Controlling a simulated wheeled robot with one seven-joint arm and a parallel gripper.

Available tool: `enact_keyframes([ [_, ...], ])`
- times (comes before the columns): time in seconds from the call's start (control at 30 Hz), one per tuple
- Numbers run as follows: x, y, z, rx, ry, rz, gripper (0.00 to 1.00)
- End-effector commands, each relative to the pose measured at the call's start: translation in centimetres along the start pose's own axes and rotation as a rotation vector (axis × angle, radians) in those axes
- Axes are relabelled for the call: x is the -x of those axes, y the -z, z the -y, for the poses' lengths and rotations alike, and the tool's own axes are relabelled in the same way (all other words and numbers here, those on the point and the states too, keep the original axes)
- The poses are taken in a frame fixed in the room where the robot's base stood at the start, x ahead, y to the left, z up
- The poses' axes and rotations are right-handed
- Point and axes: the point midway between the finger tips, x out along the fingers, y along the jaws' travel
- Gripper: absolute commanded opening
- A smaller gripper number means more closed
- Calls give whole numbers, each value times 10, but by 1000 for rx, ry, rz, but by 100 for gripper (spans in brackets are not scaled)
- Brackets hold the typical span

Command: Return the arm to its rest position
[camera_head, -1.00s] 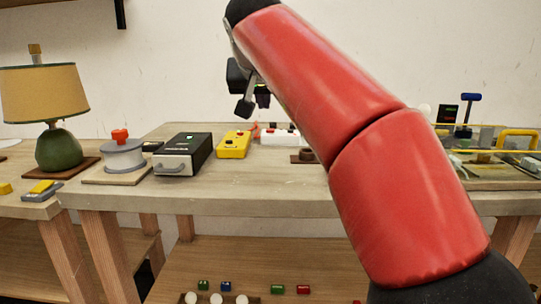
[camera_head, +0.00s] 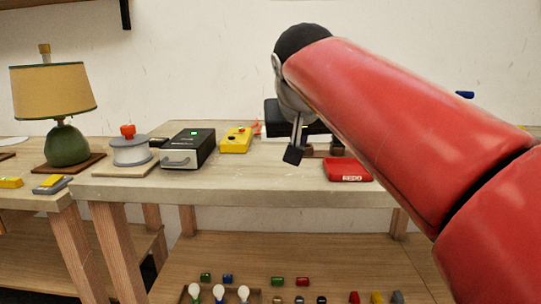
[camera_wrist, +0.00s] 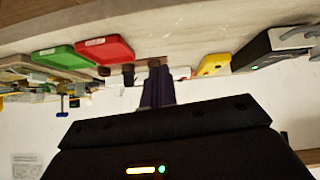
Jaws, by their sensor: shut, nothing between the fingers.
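My red arm crosses the right half of the head view, with its dark end joint at upper centre. My gripper (camera_wrist: 157,86) shows in the wrist view as two dark fingers side by side, closed with nothing between them. That view is upside down relative to the room. In the head view the arm's end hangs over the bench (camera_head: 250,185), and the fingers are hard to make out there. The gripper appears apart from the things on the bench.
On the bench are a black box with a green display (camera_head: 188,149), a yellow meter (camera_head: 236,140), a grey round device with a red knob (camera_head: 130,150) and a red tray (camera_head: 346,170). A green lamp (camera_head: 67,146) stands at left. The wrist view also shows a green tray (camera_wrist: 66,56).

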Motion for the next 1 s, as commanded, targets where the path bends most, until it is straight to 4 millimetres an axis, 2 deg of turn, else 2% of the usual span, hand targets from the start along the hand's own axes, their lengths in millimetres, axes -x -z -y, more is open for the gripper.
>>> enact_keyframes([
  [0.17,-4,-79,-37,13,-4,80,0],
  [0.3,-13,-164,-62,9,8,154,0],
  [0.4,-20,-228,-74,-3,20,202,0],
  [0.5,-28,-283,-81,-20,33,240,0],
  [0.6,-34,-324,-83,-34,44,266,0],
  [0.73,-39,-352,-83,-44,53,283,0],
  [0.83,-41,-358,-83,-46,55,288,0],
  [1.0,-41,-358,-83,-45,56,289,0],
])
